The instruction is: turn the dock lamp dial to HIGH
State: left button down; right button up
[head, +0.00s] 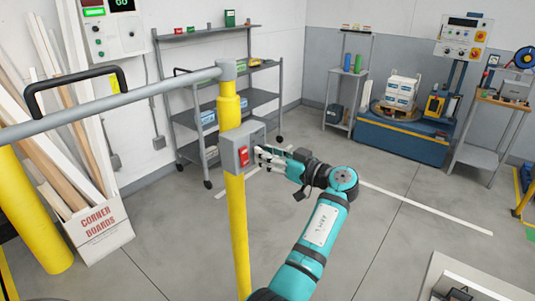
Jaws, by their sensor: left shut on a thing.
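A grey control box (238,147) is mounted on the yellow post (238,220), with a red switch (244,156) on its front. My left gripper (262,155) is at the right side of this box, its fingers pointing left toward it. The fingers are shut on a small part at the box, which looks like the dial. The fingers hide most of that part, so its markings and setting cannot be read. My right gripper is not in view.
A grey rail (150,98) with a black handle runs left from the post. A corner-boards box (98,232) stands at left. A grey shelf rack (262,97) is behind. A blue machine (400,138) stands at the back right. The floor between is clear.

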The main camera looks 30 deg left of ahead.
pick_arm(q)
jog(key=shift+r+m+p, duration=0.2)
jog(key=shift+m+p, duration=1.4)
jog(key=shift+m, duration=3.85)
jog(key=shift+r+m+p, duration=0.15)
jog(key=shift+m+p, duration=1.4)
jog(key=shift+m, duration=3.9)
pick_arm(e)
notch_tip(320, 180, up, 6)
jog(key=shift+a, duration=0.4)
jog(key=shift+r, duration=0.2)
